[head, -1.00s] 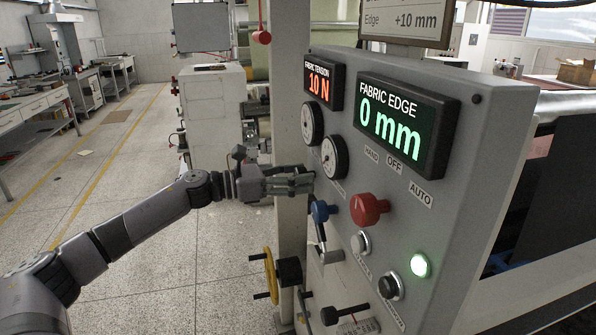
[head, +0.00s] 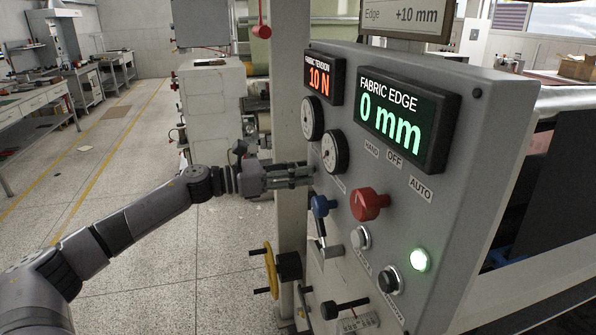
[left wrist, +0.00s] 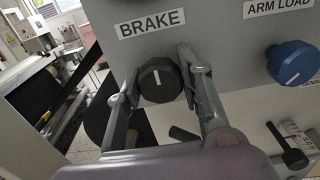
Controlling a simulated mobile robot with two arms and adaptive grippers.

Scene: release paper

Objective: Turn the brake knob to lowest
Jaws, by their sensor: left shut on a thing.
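The brake knob (left wrist: 160,80) is a round black knob under the BRAKE label (left wrist: 151,23) in the left wrist view. A white mark on its face points up and slightly left. My left gripper (left wrist: 162,76) has one finger on each side of the knob and is shut on it. In the head view my left gripper (head: 302,176) reaches in from the left to the left part of the grey control panel (head: 455,190). There the brake knob is hidden by the fingers. My right gripper is not in view.
A blue knob (head: 321,206) sits just below the gripper, and a red selector (head: 369,203) is to its right. Two round gauges (head: 334,152) are above. The displays read 10 N and 0 mm. A yellow handwheel (head: 269,272) stands below; open floor lies left.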

